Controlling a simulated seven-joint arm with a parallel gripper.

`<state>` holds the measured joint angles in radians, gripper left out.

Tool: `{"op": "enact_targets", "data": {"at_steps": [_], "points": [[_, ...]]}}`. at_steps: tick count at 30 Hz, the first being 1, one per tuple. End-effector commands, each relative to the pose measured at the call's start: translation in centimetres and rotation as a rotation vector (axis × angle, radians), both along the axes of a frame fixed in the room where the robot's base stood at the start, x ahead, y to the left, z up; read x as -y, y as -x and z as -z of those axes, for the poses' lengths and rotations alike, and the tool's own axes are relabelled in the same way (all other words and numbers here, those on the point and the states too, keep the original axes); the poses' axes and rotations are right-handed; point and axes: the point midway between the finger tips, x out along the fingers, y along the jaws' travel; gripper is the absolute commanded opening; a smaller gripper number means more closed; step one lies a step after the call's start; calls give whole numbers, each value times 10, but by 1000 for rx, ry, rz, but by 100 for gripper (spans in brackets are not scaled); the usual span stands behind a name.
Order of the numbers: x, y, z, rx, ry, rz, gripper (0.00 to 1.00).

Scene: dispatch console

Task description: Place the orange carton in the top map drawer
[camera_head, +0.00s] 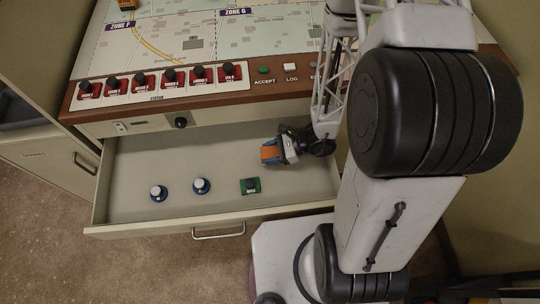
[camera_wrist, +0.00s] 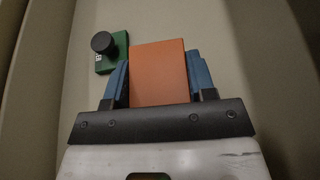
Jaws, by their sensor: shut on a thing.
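The orange carton (camera_head: 269,153) is between the blue fingers of my gripper (camera_head: 276,153), over the right part of the pulled-out top map drawer (camera_head: 130,187). In the wrist view the carton (camera_wrist: 158,73) fills the space between both fingers of my gripper (camera_wrist: 160,80), which is shut on it. The drawer's beige floor (camera_wrist: 235,50) shows behind the carton. I cannot tell whether the carton touches the drawer floor.
The console with red switches (camera_head: 142,83) overhangs the drawer's back. The drawer handle (camera_head: 218,232) is at the front.

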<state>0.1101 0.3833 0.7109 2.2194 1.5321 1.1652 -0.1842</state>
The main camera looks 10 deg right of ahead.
Motion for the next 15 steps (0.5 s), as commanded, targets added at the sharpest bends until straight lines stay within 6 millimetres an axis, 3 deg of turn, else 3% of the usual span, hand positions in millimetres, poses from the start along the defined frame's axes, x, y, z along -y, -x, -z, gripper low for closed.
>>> {"op": "enact_targets", "data": {"at_steps": [6,15], "points": [[0,0,18,0,0,0,26],[0,-1,24,1,0,1,26]]}}
